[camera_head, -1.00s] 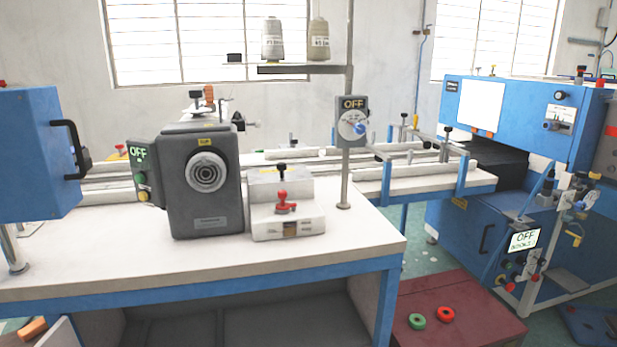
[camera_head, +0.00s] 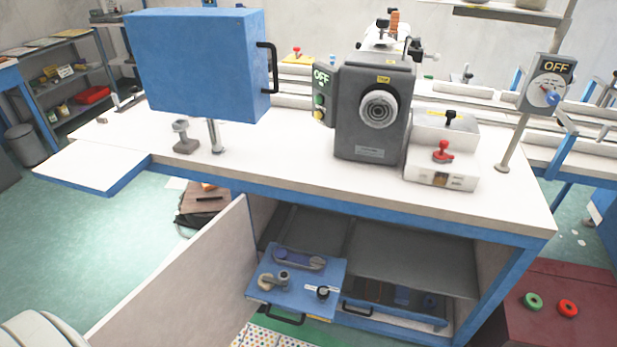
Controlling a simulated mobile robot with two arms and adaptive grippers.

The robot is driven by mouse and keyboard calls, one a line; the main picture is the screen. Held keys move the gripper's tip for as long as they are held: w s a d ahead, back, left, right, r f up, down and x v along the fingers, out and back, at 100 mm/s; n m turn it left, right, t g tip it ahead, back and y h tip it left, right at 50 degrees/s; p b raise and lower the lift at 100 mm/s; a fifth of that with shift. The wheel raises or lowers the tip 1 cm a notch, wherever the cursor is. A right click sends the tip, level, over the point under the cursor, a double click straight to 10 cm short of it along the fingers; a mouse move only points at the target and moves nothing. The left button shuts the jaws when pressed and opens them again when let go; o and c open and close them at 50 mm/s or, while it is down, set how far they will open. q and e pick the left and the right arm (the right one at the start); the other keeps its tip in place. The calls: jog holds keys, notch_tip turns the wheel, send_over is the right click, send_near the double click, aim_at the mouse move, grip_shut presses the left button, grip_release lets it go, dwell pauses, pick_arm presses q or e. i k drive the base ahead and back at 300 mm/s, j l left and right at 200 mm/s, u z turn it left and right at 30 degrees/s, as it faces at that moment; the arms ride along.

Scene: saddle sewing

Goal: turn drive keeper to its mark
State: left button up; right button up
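I cannot tell for sure which part is the drive keeper. A blue panel (camera_head: 300,282) inside the open cabinet under the table carries a dark oblong fitting (camera_head: 298,259), a metal knob-like fitting (camera_head: 283,277) and a black knob (camera_head: 323,292) beside a small white label. On the table stands a dark grey machine head (camera_head: 372,115) with a round dial (camera_head: 379,108) and a lit OFF panel (camera_head: 320,95). Any mark is too small to make out. Neither of my grippers is in view.
A blue box (camera_head: 195,68) with a black handle stands over the white table (camera_head: 260,155). The open cabinet door (camera_head: 190,275) juts toward me. A white block (camera_head: 442,150) with a red knob sits right of the machine head. A maroon box (camera_head: 540,300) stands at the lower right.

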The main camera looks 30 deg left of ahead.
aim_at(284, 276)
jog(key=u, duration=1.05)
